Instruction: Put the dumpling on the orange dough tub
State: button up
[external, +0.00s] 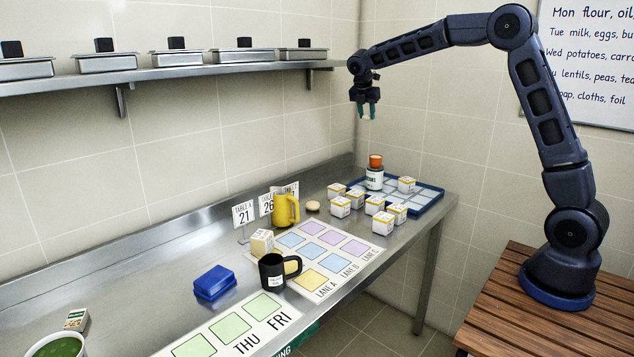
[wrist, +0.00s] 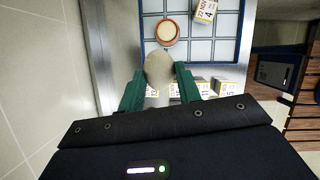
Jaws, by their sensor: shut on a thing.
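The dumpling (wrist: 158,68) is a pale beige, rounded thing between the green fingertips of my gripper (wrist: 159,88) in the wrist view. My gripper (external: 368,112) is shut on it, high above the far end of the counter in the external view. Only a small pale bit of the dumpling shows there. The orange dough tub (external: 375,174) has an orange top and a dark-and-white label, and stands upright on the blue-rimmed tray.
The blue-rimmed tray (external: 428,207) has a grid, with several white date boxes (external: 383,222) on or beside it. A yellow mug (external: 286,208), a black mug (external: 271,272) and a blue box (external: 214,283) stand nearer. The wall shelf (external: 200,70) runs left of my gripper.

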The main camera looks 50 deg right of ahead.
notch_tip(320, 180, up, 3)
send_over(376, 156)
jog(key=a, duration=0.2)
jog(key=f, duration=1.9)
jog(key=shift+s+d+f, duration=0.2)
jog(key=shift+d+f, duration=0.1)
jog(key=shift+f, duration=0.1)
jog(key=shift+f, duration=0.15)
jog(key=o, duration=0.9)
jog(key=shift+o, duration=0.2)
